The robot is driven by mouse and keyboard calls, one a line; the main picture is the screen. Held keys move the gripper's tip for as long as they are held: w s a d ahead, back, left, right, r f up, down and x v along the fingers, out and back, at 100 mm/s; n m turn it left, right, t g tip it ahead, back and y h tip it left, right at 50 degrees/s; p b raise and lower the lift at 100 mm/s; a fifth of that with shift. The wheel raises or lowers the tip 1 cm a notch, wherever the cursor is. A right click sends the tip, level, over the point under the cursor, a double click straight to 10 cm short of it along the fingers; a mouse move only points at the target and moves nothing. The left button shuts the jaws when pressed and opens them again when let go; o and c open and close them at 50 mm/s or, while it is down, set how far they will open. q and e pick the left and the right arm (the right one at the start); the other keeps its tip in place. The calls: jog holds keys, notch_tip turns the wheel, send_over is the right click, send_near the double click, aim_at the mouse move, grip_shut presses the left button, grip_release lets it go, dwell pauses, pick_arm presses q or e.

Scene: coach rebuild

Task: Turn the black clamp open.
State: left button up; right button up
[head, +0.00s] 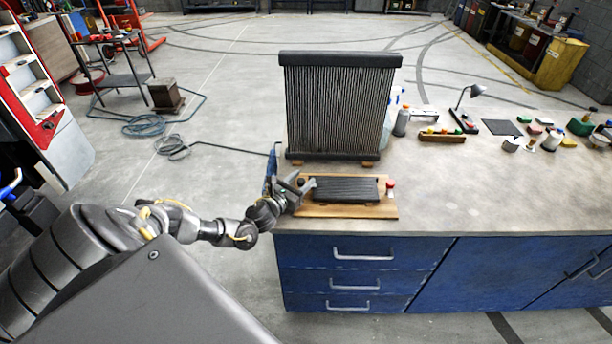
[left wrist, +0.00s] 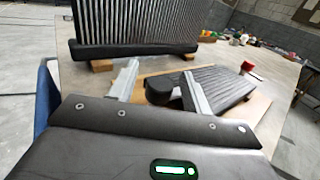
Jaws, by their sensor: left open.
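A black ribbed block (head: 345,189) lies on a wooden board (head: 345,211) at the bench's near left corner. It also shows in the left wrist view (left wrist: 225,87). The black clamp (left wrist: 161,90) is a rounded dark piece at the block's left end. My left gripper (head: 304,181) is at that end of the board. In the left wrist view its two pale fingers (left wrist: 160,70) stand apart, with the clamp between them; I cannot tell whether they touch it. A red knob (head: 390,186) stands at the board's right end. My right gripper is not in view.
A tall black finned radiator (head: 335,108) stands on wooden blocks just behind the board. The bench top (head: 470,190) is bare to the right of the board. Bottles, a lamp (head: 470,97) and small items stand farther back. Blue drawers (head: 350,255) are below.

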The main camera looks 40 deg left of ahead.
pick_arm(q)
jog(key=shift+w+r, duration=0.1)
jog(key=shift+w, duration=0.9)
jog(key=shift+d, duration=0.1)
jog(key=c, duration=1)
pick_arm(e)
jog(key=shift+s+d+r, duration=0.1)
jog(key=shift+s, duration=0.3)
pick_arm(q)
jog(key=shift+h, duration=0.3)
